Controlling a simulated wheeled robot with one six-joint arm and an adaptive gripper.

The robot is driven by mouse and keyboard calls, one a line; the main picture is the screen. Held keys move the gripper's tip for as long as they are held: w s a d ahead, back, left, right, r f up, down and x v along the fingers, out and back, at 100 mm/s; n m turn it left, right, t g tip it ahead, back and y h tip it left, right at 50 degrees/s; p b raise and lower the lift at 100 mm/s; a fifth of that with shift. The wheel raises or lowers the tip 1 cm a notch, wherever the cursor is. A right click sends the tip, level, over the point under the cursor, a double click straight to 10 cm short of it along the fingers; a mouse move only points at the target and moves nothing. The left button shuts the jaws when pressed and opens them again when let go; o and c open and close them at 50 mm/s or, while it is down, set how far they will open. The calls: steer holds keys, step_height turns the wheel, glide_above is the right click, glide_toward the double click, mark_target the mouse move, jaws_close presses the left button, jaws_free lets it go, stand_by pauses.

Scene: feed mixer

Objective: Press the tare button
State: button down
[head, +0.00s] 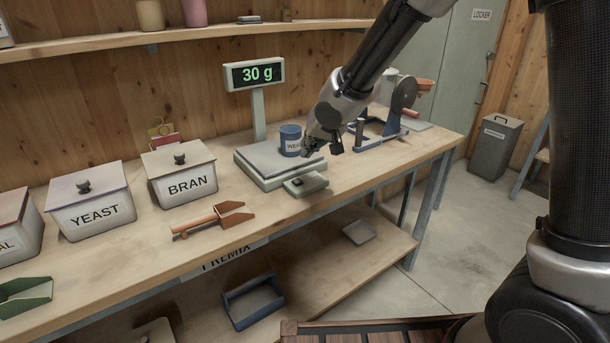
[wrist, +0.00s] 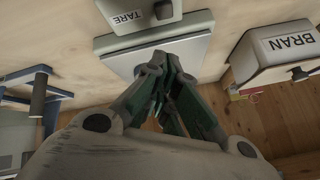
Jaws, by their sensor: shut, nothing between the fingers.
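The tare button (wrist: 163,10) is a small dark knob on a grey box (head: 306,185) lettered TARE at the front of the scale (head: 262,172). It also shows in the head view (head: 297,182). The scale's display (head: 254,74) reads 30 g. A blue cup (head: 290,138) with a partly hidden label stands on the scale's plate. My gripper (head: 310,148) is shut and empty, beside the cup in the head view. In the wrist view its fingertips (wrist: 167,62) overlap the plate (wrist: 185,50), apart from the button in the picture.
The BRAN bin (head: 183,176) and YEAST bin (head: 95,206) stand left of the scale. An orange-brown scoop (head: 215,217) lies in front of them. A blue-framed device with a grey wheel (head: 403,94) stands right of the scale. The bench (head: 350,180) is clear around the button box.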

mark_target(300, 179)
steer(key=shift+w+a+r+m+t+y, duration=0.15)
steer(key=shift+w+a+r+m+y, duration=0.2)
steer(key=shift+a+r+m, duration=0.2)
steer(key=shift+w+a+r+m+t+y, duration=0.15)
steer(key=shift+w+a+r+m+y, duration=0.15)
steer(key=shift+a+r+m, duration=0.2)
steer(key=shift+f, duration=0.1)
steer(key=shift+f, duration=4.25)
steer(key=shift+f, duration=0.15)
steer(key=shift+f, duration=0.3)
